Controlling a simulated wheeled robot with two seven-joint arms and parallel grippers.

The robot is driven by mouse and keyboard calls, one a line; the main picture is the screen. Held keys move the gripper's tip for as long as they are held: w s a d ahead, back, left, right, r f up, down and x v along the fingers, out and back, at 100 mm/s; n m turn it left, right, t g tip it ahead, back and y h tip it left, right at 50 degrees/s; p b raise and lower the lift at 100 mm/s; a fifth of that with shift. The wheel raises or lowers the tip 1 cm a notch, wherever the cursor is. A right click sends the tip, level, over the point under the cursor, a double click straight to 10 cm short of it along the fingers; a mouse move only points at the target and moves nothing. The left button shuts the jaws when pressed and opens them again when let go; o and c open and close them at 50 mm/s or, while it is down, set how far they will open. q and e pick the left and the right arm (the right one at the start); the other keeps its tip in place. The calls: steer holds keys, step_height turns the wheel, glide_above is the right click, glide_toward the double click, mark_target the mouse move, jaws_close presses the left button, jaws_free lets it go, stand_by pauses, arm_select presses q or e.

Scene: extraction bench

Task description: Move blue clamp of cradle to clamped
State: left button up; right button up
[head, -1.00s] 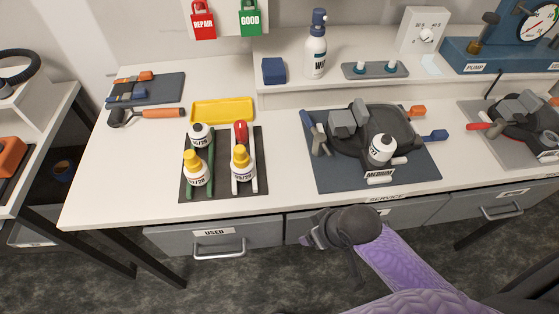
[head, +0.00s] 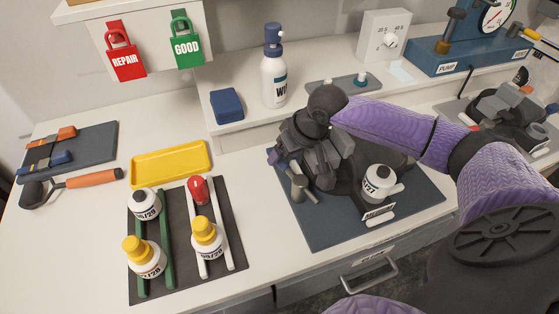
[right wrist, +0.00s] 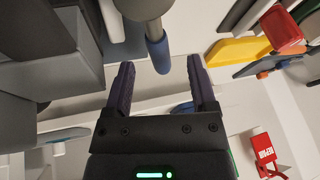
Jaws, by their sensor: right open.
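The cradle (head: 352,190) is a dark grey holder on a blue mat marked MEDIUM, with a white-capped bottle (head: 380,182) at its front right. The blue clamp shows in the right wrist view as a grey rod with a blue tip (right wrist: 158,52). In the head view its handle is hidden behind my gripper, and a grey post (head: 298,187) shows at the cradle's left side. My right gripper (head: 280,153) is at the cradle's left side. In the right wrist view its fingers (right wrist: 162,88) are apart, with the blue tip between them in the picture; I see no grip.
A rack (head: 240,258) with several bottles stands left of the cradle. A yellow tray (head: 171,163) and a blue block (head: 227,104) lie behind it. A white spray bottle (head: 274,75) stands on the raised shelf. Another cradle (head: 515,115) is at the right.

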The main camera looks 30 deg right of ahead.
steer(key=shift+x, duration=1.05)
jaws_close()
stand_by(0.6)
